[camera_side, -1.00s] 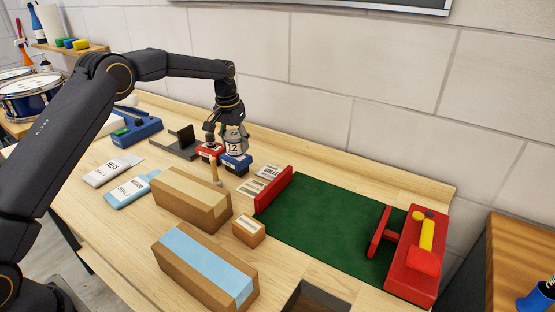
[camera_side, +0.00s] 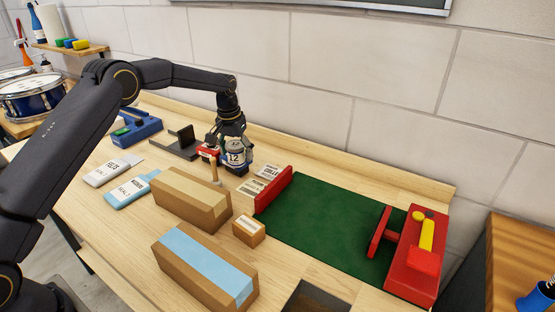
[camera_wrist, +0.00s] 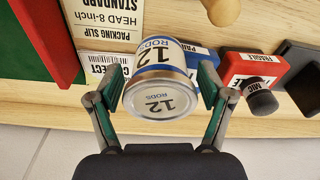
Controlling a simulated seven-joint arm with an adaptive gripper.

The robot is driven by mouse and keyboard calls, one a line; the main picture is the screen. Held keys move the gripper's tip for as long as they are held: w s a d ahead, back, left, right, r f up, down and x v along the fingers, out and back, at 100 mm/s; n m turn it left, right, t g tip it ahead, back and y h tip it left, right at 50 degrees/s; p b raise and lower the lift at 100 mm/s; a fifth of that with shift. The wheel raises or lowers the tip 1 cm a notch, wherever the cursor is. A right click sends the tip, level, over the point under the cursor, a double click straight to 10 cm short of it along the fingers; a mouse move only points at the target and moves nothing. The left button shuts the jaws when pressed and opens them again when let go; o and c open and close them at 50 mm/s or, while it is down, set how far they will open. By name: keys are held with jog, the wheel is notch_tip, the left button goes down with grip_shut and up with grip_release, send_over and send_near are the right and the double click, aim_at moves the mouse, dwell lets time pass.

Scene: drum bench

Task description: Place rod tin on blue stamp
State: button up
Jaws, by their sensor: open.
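The rod tin (camera_side: 236,154) is a silver can with a white and blue label reading 12 RODS. It also shows in the wrist view (camera_wrist: 160,88), its flat end facing the camera. My gripper (camera_side: 234,150) is open around the tin, with one green-padded finger on each side and narrow gaps in the wrist view. The blue stamp (camera_wrist: 204,56), with a white label, shows beyond and beside the tin, which hides part of it. In the side view the tin is low over the stamp's spot. Whether it rests on the stamp is hard to tell.
A wooden peg (camera_side: 215,172), cardboard boxes (camera_side: 190,196), printed slips (camera_side: 262,180) and a red-edged green board (camera_side: 330,220) are nearby.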

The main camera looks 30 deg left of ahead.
aim_at(233, 146)
jog(key=shift+r, duration=0.1)
jog(key=r, duration=0.4)
jog(key=s+r, duration=0.1)
jog(key=r, duration=0.7)
jog(key=shift+s+d+r, duration=0.2)
jog(key=shift+s, duration=0.15)
jog(key=s+d+r+t, duration=0.2)
jog(key=s+d+r, duration=0.1)
jog(key=s+r, duration=0.8)
jog(key=s+d+f+m+t, duration=0.1)
jog(key=s+f, duration=0.1)
jog(key=s, duration=1.1)
jog(key=s+d+f+m+t, duration=0.1)
jog(key=s+f, duration=0.2)
jog(key=s, duration=1)
jog(key=shift+d+f, duration=0.15)
jog(key=shift+d, duration=0.1)
jog(key=shift+o, duration=0.5)
jog(key=shift+w, duration=0.1)
